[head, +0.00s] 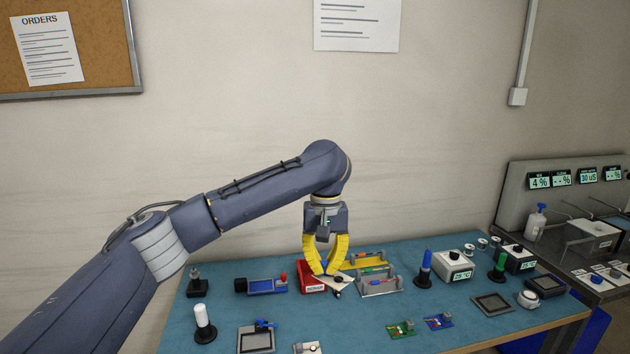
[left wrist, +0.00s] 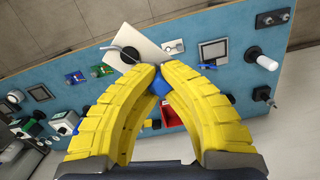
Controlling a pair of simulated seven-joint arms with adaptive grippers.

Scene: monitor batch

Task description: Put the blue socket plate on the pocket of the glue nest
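My left gripper (head: 325,271) has yellow fingers pointing down over the middle of the table. Its fingertips are drawn close together around a small bright blue piece, which looks like the blue socket plate (left wrist: 158,87). Much of this piece is hidden by the fingers. A pale flat panel (left wrist: 142,40) lies just beyond the fingertips in the left wrist view. A grey frame with a flat recess (head: 256,342), at the front edge of the head view, may be the glue nest; I cannot tell for sure. My right gripper is not in view.
A red bin (head: 311,276) sits beside the fingertips. Yellow and grey holders (head: 380,287) stand to the right, with green and blue boards (head: 401,329) in front. A blue post (head: 425,269) and instrument boxes stand farther right. Blue table top is bare between the boards and the small white device.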

